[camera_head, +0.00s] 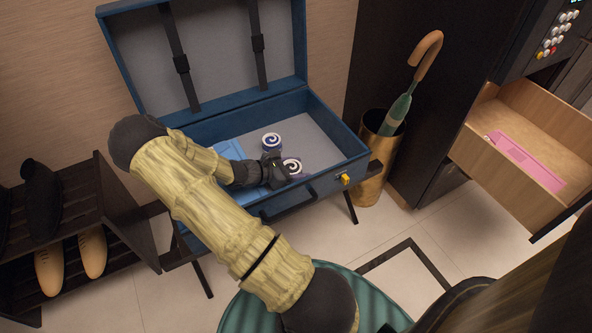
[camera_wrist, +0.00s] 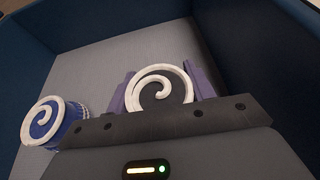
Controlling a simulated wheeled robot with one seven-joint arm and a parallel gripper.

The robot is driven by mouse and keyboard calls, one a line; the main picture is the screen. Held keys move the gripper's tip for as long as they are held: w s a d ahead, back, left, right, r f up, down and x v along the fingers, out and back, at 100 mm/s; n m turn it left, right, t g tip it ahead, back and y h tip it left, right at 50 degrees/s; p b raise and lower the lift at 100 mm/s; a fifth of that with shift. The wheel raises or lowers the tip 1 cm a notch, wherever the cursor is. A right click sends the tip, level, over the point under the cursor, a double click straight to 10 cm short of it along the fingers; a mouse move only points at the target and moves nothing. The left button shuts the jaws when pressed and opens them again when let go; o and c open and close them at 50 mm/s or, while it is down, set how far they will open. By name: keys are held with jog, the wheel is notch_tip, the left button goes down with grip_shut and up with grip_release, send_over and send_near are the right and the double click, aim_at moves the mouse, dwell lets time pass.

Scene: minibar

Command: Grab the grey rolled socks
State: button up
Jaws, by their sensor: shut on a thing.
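A rolled sock pair with a white spiral end and dark grey sides (camera_wrist: 158,92) is between the fingers of my gripper (camera_wrist: 160,90) in the wrist view. The purple fingers stand on both sides of it and are shut on it. In the head view the grey rolled socks (camera_head: 292,166) show at my gripper (camera_head: 281,168), inside the open blue suitcase (camera_head: 341,168). I cannot tell whether they touch the suitcase floor. A blue rolled sock pair with a white spiral (camera_head: 271,142) lies just behind; it also shows at the left in the wrist view (camera_wrist: 52,122).
Light blue folded cloth (camera_head: 229,149) lies in the suitcase's left part, partly behind my arm. The suitcase lid stands open at the back. A brass umbrella stand (camera_head: 374,160), an open drawer with a pink item (camera_head: 525,160), and a shoe rack (camera_head: 79,222) are around it.

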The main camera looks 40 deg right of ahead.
aim_at(297, 164)
notch_tip(297, 164, up, 9)
jog(key=p, duration=0.3)
jog(key=shift+r+p, duration=0.1)
jog(key=shift+p, duration=0.3)
